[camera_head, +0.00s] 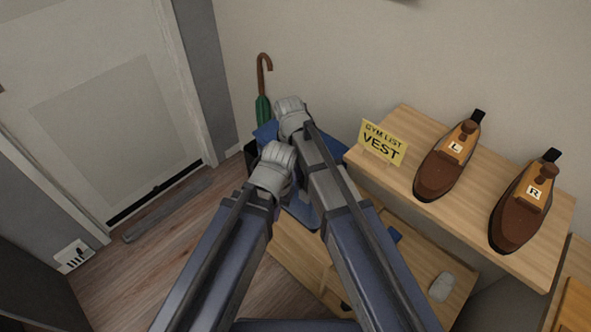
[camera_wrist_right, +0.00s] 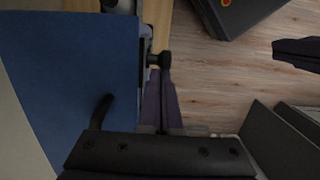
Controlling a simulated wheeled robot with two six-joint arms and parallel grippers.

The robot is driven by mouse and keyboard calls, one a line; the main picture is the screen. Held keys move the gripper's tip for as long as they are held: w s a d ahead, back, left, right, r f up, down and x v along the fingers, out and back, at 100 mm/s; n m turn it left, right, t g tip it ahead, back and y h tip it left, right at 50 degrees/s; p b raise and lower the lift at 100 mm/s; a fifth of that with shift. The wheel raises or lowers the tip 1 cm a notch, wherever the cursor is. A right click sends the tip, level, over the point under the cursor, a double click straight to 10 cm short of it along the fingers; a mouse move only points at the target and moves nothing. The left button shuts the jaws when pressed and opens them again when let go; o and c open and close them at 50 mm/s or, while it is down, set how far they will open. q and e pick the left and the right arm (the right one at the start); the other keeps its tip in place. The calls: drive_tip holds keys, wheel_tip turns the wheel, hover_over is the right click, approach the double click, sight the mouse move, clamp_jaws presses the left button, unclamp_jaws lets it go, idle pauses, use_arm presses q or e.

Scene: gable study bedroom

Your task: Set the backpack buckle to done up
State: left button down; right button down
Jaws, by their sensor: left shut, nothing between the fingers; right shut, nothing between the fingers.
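The blue backpack (camera_head: 266,131) is mostly hidden behind my arms in the head view. Its broad blue face (camera_wrist_right: 70,80) fills the left of the right wrist view. My left gripper (camera_head: 274,166) is the lower one, in front of the backpack; my right gripper (camera_head: 291,108) is just above it, close to the backpack's top. Both are shut and empty, with their fingertips hidden in the head view. I cannot make out the buckle or its state. Small dark parts show beside the blue face in the wrist view, but I cannot tell what they are.
A wooden bench (camera_head: 404,116) at the right bears a yellow sign (camera_head: 382,142) and brown shoes marked L (camera_head: 448,160) and R (camera_head: 524,200). A green umbrella (camera_head: 263,105) stands behind the backpack. A pale mouse-like object (camera_head: 440,287) lies lower right.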

wheel_tip(320, 180, down, 5)
drive_tip(key=b, duration=0.4)
drive_tip(key=shift+r+b, duration=0.2)
drive_tip(key=shift+b, duration=0.1)
wheel_tip(320, 180, up, 8)
drive_tip(key=p, duration=0.8)
drive_tip(key=shift+w+a, duration=0.3)
drive_tip(key=shift+f, duration=0.1)
